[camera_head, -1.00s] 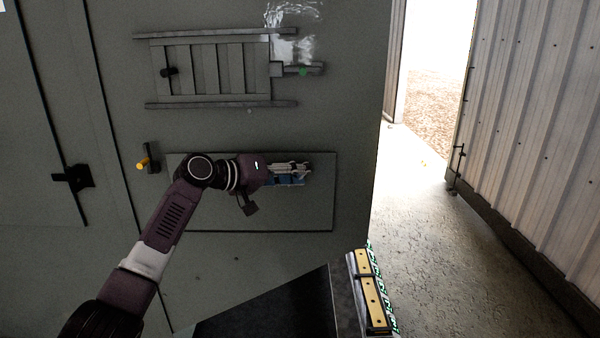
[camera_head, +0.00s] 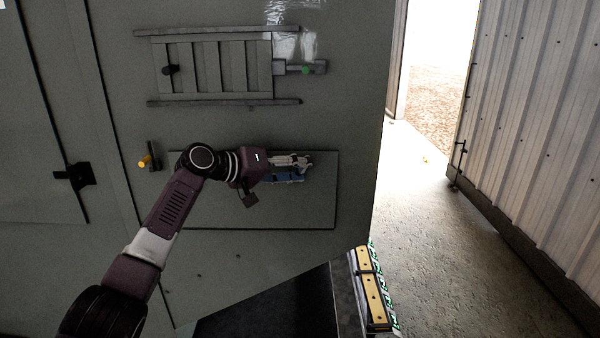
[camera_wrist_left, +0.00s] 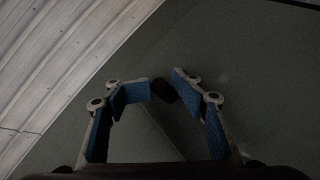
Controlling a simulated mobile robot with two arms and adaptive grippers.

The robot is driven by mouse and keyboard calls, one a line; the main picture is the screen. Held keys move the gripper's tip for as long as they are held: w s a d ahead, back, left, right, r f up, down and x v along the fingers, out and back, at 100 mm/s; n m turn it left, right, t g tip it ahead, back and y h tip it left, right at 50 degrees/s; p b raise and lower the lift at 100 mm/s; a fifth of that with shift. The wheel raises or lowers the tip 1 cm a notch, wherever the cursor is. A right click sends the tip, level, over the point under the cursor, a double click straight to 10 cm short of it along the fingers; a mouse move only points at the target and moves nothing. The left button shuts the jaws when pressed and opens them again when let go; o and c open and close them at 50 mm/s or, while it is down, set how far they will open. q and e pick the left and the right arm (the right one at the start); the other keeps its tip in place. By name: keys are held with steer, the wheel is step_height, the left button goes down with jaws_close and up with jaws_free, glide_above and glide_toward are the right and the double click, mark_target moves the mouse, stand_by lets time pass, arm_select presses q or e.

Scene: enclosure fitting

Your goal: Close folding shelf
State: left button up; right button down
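A flat rectangular grey-green panel (camera_head: 290,212), which looks like the folding shelf, is on the enclosure wall below the slatted vent; I cannot tell how far it is folded. My left gripper (camera_head: 302,167) is in front of its upper right part. In the left wrist view, my left gripper (camera_wrist_left: 161,88) has its blue-padded fingers apart. A small dark knob-like piece (camera_wrist_left: 165,91) shows between or just beyond the fingertips; I cannot tell whether they touch it. My forearm hides the panel's left part. My right gripper is not in view.
A slatted vent (camera_head: 220,68) with rails and a green-marked latch (camera_head: 305,69) is above. Open floor (camera_head: 440,240) lies right, before a corrugated wall (camera_head: 540,130).

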arm_select(q)
steer(key=shift+w+a+r, duration=0.25)
steer(key=shift+a+r, duration=0.05)
steer(key=shift+r, duration=0.3)
steer(key=f+v, duration=0.1)
steer(key=v, duration=0.6)
steer(key=shift+s, duration=0.45)
steer(key=shift+a, duration=0.15)
